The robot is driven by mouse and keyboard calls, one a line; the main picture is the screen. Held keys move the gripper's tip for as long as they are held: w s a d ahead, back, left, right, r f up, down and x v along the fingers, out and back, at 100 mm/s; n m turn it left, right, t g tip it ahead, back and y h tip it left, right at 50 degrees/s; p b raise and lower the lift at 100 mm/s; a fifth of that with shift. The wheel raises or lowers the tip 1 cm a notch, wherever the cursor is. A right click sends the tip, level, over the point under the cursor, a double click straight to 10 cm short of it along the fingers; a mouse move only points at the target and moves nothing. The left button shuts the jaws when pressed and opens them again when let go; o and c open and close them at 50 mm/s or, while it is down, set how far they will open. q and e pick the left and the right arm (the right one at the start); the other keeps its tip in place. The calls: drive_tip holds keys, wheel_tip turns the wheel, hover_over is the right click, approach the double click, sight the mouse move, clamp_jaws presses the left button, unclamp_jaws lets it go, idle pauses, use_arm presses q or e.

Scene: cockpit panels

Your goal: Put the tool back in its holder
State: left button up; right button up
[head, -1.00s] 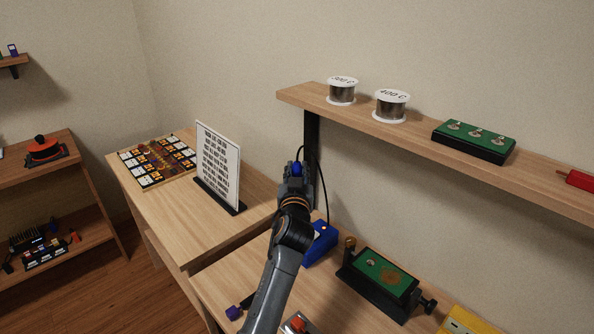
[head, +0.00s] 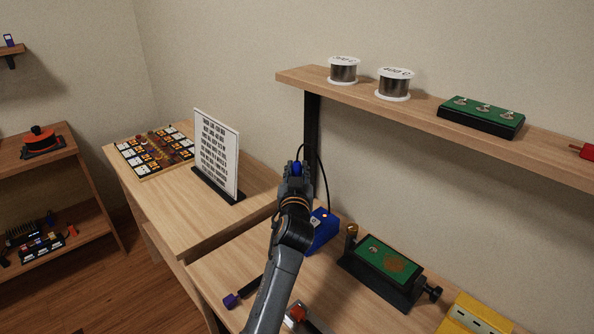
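My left gripper (head: 296,178) is near the middle of the head view, above the workbench and in front of the shelf post. Its fingers appear closed around a blue-handled tool (head: 297,166), of which only a small blue part shows. A black cable runs from there down to a blue station (head: 322,232) with a small orange light, standing on the bench behind my arm. The tool's tip is hidden. A black rod with a purple end (head: 232,299) lies left of my forearm, partly covered; I cannot tell whether it is the holder. My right gripper is not in view.
A green board in a black clamp (head: 385,265) stands right of my arm, with a yellow box (head: 475,315) at bottom right. A shelf (head: 430,117) with two spools overhangs the bench. A white sign (head: 216,152) stands on the left table.

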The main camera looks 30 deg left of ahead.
use_arm(q)
drive_tip(key=o, duration=0.5)
drive_tip(key=shift+c, duration=0.2)
wheel_tip(320, 180, up, 10)
drive_tip(key=shift+r, duration=0.1)
idle(0.4)
